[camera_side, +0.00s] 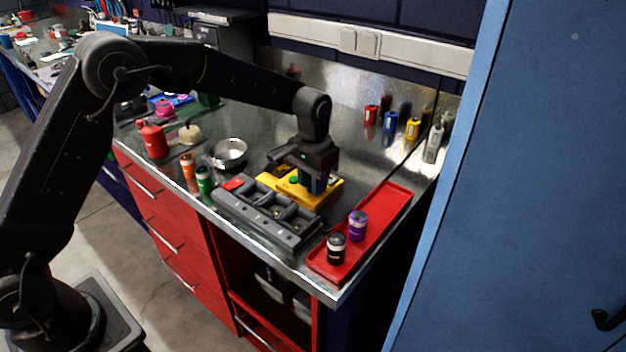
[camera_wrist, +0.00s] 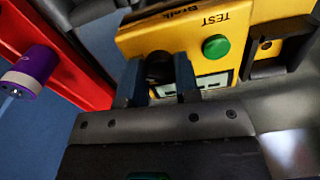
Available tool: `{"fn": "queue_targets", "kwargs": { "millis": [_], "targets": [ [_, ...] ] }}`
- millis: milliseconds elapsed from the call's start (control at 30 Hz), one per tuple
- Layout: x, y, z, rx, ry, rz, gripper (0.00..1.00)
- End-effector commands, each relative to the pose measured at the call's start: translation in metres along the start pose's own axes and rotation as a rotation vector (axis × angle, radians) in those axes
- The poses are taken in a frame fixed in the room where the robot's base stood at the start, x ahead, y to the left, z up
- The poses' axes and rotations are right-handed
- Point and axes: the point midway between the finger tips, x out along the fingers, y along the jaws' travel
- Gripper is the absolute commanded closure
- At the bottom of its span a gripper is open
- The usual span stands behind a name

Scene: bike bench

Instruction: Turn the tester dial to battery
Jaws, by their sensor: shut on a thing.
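The yellow tester (camera_side: 328,198) lies on the metal bench, behind the grey compartment tray. In the wrist view the yellow tester (camera_wrist: 222,68) shows a green button marked TEST (camera_wrist: 215,46) and a black dial (camera_wrist: 158,66). My gripper (camera_side: 312,190) points down over the tester. In the wrist view my gripper (camera_wrist: 158,80) has its two fingers on either side of the dial, shut on it. The fingers hide part of the dial, and I cannot read its setting.
A grey compartment tray (camera_side: 268,223) stands in front of the tester. A red tray (camera_side: 385,208) at the right bears a black can (camera_side: 336,248) and a purple can (camera_side: 357,226). A steel bowl (camera_side: 229,152), a green can (camera_side: 204,180) and an orange can (camera_side: 188,168) stand at the left.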

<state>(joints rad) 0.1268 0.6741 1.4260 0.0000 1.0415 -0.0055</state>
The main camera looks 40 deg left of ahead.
Motion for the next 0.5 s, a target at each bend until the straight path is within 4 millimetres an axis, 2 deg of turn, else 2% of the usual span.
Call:
{"fn": "queue_targets", "kwargs": {
  "millis": [33, 300, 500],
  "targets": [
    [-0.0003, 0.0000, -0.0002, -0.001, 0.001, 0.000, 0.69],
    [-0.0002, 0.0000, -0.0001, -0.001, 0.001, 0.000, 0.45],
    [-0.0004, 0.0000, -0.0001, -0.001, 0.000, 0.000, 0.45]
  ]
}}
